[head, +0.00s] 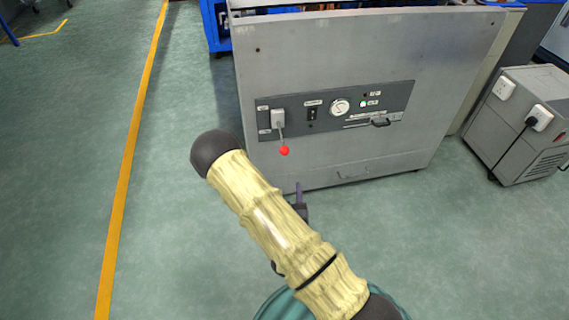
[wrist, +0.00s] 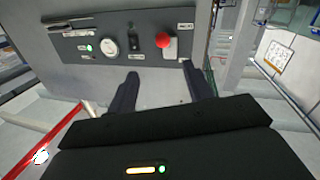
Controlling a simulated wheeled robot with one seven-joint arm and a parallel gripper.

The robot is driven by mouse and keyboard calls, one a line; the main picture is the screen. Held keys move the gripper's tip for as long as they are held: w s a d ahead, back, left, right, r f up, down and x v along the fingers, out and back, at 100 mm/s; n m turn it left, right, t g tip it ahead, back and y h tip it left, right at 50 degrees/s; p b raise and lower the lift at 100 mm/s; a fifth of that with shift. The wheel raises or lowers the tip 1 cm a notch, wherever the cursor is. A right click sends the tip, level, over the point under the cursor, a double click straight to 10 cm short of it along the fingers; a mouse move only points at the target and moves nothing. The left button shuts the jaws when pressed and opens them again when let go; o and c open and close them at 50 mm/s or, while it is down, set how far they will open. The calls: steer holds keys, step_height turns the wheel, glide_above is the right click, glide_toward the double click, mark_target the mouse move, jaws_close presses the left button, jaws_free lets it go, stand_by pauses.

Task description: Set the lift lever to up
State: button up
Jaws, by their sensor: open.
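The lift lever (head: 283,139) is at the left end of the grey panel on the machine front. Its red knob (head: 284,151) hangs below the light housing (head: 277,118), so the lever points down. In the wrist view the red knob (wrist: 162,40) shows beyond the fingertips, beside its housing (wrist: 171,50). My gripper (wrist: 160,82) is open and empty, its two dark fingers spread below the knob in that picture and apart from it. In the head view only a dark bit of my gripper (head: 299,200) shows; my arm hides the rest.
The panel (head: 335,103) also has a rocker switch (head: 312,113), a round gauge (head: 340,107), a lit green lamp (head: 363,104) and a dark handle (head: 380,122). A grey unit (head: 515,125) with sockets and a cable stands at right. The floor at left is clear, with a yellow line.

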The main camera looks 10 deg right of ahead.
mark_target(284, 149)
steer(key=shift+s+a+f, duration=0.15)
steer(key=shift+a+f, duration=0.05)
steer(key=shift+f, duration=0.05)
steer(key=b+x, duration=0.3)
steer(key=x, duration=0.5)
steer(key=b+x, duration=0.4)
steer(key=x, duration=0.4)
steer(key=shift+w+r+b, duration=0.2)
steer(key=shift+w+b, duration=0.1)
steer(key=shift+w, duration=0.4)
steer(key=shift+r, duration=0.1)
